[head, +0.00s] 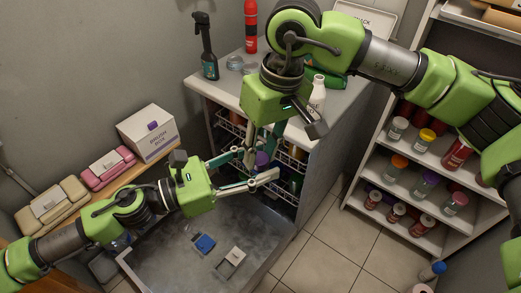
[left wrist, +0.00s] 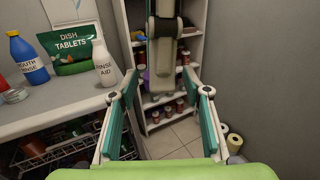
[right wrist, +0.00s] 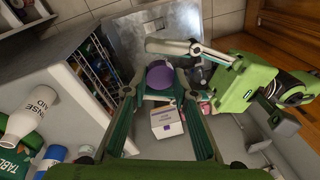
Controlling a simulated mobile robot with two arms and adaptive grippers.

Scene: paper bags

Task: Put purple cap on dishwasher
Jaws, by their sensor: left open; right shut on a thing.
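The purple cap (right wrist: 160,75) is a round disc between the fingertips of my right gripper (right wrist: 158,92), which is shut on it. In the head view the cap (head: 262,160) is partly hidden behind the fingers of both grippers. My right gripper (head: 256,150) points down in front of the dishwasher's open front. My left gripper (head: 256,166) is open and empty, its fingers pointing right close to the right gripper's fingers. The dishwasher (head: 222,86) has a pale top and open racks. Its top also shows in the left wrist view (left wrist: 70,105).
On the dishwasher top stand a dark spray bottle (head: 206,50), a red bottle (head: 251,25), a white rinse aid bottle (left wrist: 103,62) and a green tablets bag (left wrist: 70,48). A shelf of jars (head: 400,172) is at right. A sink-like basin (head: 175,255) lies below.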

